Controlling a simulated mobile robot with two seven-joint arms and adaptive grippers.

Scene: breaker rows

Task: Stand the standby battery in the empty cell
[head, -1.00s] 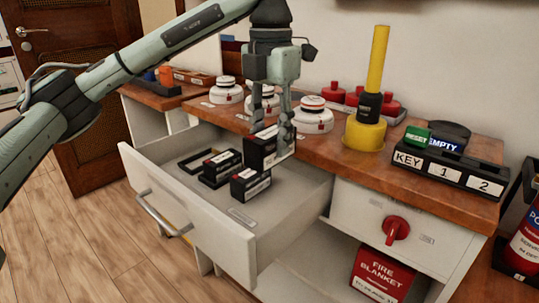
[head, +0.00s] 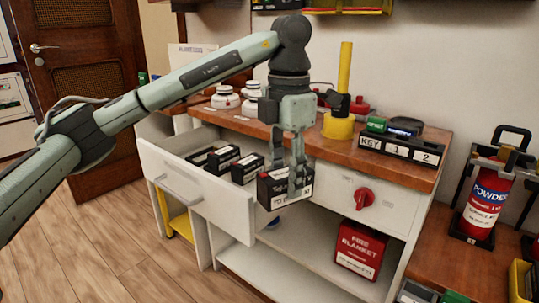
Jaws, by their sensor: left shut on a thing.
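My left gripper (head: 297,181) is shut on a black battery (head: 272,194) with a white label, partly covered by the fingers. The label's small print is only partly readable. The battery hangs upright in front of the counter, beside the right side of the open white drawer (head: 205,202). Several black batteries stand in the drawer, among them one at the near right (head: 246,170) and one behind it (head: 222,160). I cannot make out an empty cell in the drawer. My right gripper is not in view.
A yellow post (head: 340,125), white round detectors (head: 225,98) and a key rack (head: 401,149) stand on the wooden counter. A red knob (head: 364,197) sits on the closed front. A fire blanket box (head: 360,250) is on the shelf below, and an extinguisher (head: 482,208) stands right.

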